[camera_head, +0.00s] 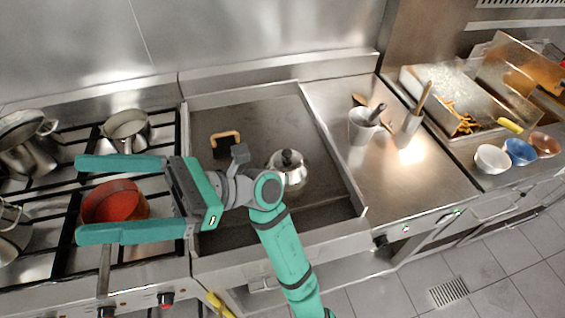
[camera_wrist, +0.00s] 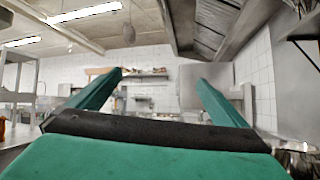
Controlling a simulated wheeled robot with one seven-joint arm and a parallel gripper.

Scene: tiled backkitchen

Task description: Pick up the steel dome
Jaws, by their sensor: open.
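The steel dome (camera_head: 291,166) is a shiny rounded cover with a dark knob on top. It sits on the flat griddle in the middle of the head view, partly hidden behind my arm. My gripper (camera_head: 80,198) is open and empty, its two green fingers pointing left above the stove, well to the left of the dome. In the wrist view my gripper (camera_wrist: 160,80) shows its fingers apart with nothing between them. The dome cannot be made out in the wrist view.
The griddle (camera_head: 250,115) has raised rims. A press with a wooden handle (camera_head: 226,138) lies on it. A red-filled pan (camera_head: 115,203) and steel pots (camera_head: 127,130) stand on the stove at left. Utensil holders (camera_head: 362,127) and bowls (camera_head: 492,158) stand at right.

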